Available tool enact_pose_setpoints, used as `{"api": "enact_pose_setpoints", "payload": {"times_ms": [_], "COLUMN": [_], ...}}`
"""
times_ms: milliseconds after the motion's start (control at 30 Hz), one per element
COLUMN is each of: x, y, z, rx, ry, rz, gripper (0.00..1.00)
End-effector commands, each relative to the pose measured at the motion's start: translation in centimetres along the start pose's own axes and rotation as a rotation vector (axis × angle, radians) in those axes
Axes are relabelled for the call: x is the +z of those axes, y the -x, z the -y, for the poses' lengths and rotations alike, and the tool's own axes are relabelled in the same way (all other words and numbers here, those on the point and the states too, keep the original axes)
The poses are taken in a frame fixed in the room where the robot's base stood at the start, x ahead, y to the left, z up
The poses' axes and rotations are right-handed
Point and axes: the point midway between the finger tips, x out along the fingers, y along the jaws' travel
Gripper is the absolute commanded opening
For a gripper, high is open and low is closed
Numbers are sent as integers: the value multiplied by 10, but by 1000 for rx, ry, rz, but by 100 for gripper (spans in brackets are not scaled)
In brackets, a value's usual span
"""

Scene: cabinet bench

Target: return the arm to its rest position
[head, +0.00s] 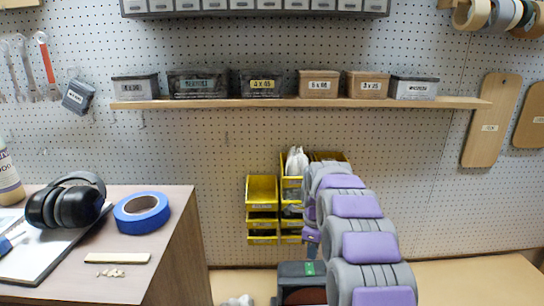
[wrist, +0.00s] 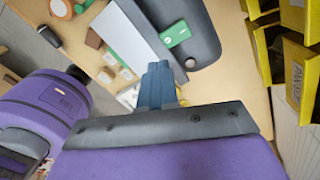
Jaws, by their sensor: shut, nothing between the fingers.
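My arm shows in the head view as a chain of grey and purple links right of centre, rising in front of the yellow bins (head: 262,188). The gripper end is hidden behind the links there. In the wrist view my gripper (wrist: 158,75) shows as blue-grey fingers shut together with nothing held. It points over a bench top that carries a dark grey item with a white panel (wrist: 140,32) and a green piece (wrist: 174,34). I cannot tell whether the fingertips touch anything.
A wooden cabinet (head: 175,230) at left holds ear muffs (head: 68,203) and blue tape (head: 141,213). A shelf (head: 300,103) with several small boxes crosses the pegboard. A dark box (head: 292,270) stands beside my arm. The bench (head: 480,282) at right is clear.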

Motion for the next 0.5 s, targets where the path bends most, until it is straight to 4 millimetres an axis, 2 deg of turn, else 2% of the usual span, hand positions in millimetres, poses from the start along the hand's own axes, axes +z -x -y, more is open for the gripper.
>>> {"api": "enact_pose_setpoints", "payload": {"times_ms": [200, 500], "x": [-15, -40], "y": [25, 50], "z": [-41, -102], "rx": [16, 42], "ry": [225, 545], "rz": [3, 6], "gripper": [0, 0]}}
